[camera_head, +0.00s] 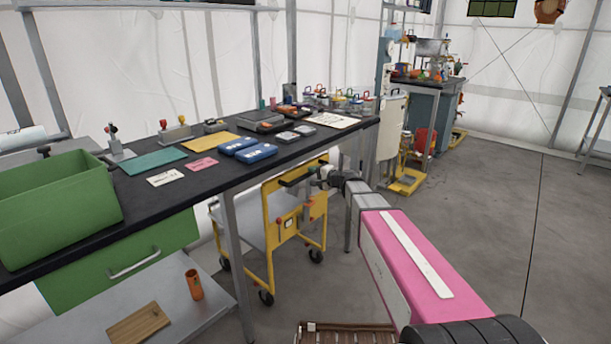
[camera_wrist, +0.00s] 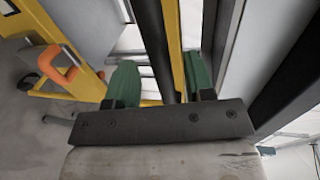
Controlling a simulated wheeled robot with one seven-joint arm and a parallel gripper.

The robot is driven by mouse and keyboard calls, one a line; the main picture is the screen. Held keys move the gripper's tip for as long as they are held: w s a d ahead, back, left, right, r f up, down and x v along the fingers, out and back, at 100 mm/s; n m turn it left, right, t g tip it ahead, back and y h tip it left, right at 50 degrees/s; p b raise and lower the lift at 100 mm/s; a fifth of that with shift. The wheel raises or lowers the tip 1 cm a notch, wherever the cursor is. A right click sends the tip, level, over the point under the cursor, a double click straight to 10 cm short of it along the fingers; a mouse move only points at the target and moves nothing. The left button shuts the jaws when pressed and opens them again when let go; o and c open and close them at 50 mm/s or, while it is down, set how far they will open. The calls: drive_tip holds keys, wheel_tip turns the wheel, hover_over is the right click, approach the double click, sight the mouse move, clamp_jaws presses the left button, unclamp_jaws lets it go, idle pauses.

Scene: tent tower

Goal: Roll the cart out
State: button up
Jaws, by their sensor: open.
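The cart (camera_head: 268,240) has a yellow end frame, a grey shelf and black wheels, and stands partly under the black-topped workbench. My gripper (camera_head: 306,176) is at the top of its yellow frame, reaching in from the right. In the wrist view, my gripper (camera_wrist: 160,82) has its two green fingers apart. A dark bar (camera_wrist: 152,40) runs between them, beside a yellow upright (camera_wrist: 174,40) of the cart. I cannot tell whether either finger touches the bar.
The workbench (camera_head: 215,190) carries a green bin (camera_head: 55,205) and blue cases (camera_head: 248,151). A bench leg (camera_head: 236,255) stands left of the cart, and a low shelf (camera_head: 205,285) holds an orange cup (camera_head: 194,284). Open floor (camera_head: 475,215) lies to the right.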

drive_tip(key=x, duration=0.4)
drive_tip(key=shift+w+a+f, duration=0.1)
drive_tip(key=shift+w+a, duration=0.15)
drive_tip(key=shift+a, duration=0.05)
clamp_jaws()
